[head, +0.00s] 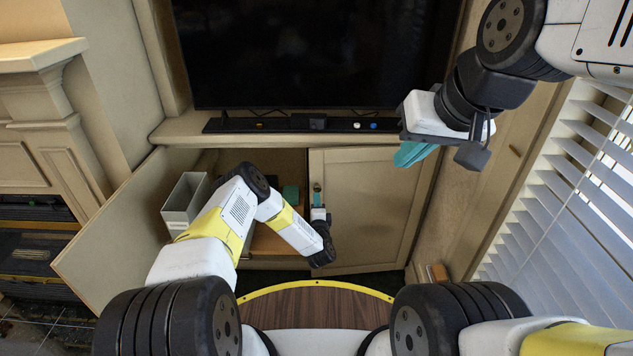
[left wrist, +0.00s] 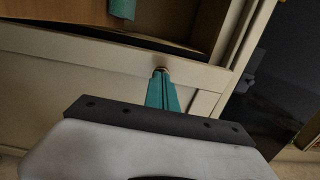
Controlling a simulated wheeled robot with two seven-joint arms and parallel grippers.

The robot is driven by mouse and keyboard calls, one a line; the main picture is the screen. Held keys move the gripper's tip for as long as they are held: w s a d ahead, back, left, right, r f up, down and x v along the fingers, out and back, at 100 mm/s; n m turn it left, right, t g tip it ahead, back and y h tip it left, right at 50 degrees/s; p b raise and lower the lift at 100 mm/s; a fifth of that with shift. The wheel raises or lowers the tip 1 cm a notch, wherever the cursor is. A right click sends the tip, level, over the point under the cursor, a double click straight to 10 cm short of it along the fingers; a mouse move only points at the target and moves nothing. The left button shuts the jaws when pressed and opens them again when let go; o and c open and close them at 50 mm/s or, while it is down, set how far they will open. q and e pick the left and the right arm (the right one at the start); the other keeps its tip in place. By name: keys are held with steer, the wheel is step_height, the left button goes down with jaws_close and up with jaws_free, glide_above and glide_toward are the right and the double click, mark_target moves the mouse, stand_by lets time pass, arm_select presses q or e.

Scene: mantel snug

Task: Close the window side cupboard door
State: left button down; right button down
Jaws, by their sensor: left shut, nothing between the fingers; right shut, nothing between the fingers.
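The window side cupboard door (head: 375,195) is the pale panelled door on the right, below the television and nearer the window blinds. It stands nearly or fully in line with the cupboard front; I cannot tell whether it is flush. My left gripper (head: 318,190) is at this door's left edge, its teal fingers shut and empty. In the left wrist view the fingertips (left wrist: 161,75) are at a small brass-coloured knob (left wrist: 162,69), touching or very close to it. My right gripper (head: 412,154) is shut and empty, raised at the right in front of the cupboard top.
The other cupboard door (head: 120,235) stands wide open to the left. A grey open box (head: 184,203) is by the opening, and a teal item (head: 290,194) is inside. A soundbar (head: 280,125) lies on the ledge. Blinds (head: 580,190) border the right side.

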arm_select(q)
steer(key=shift+w, duration=1.05)
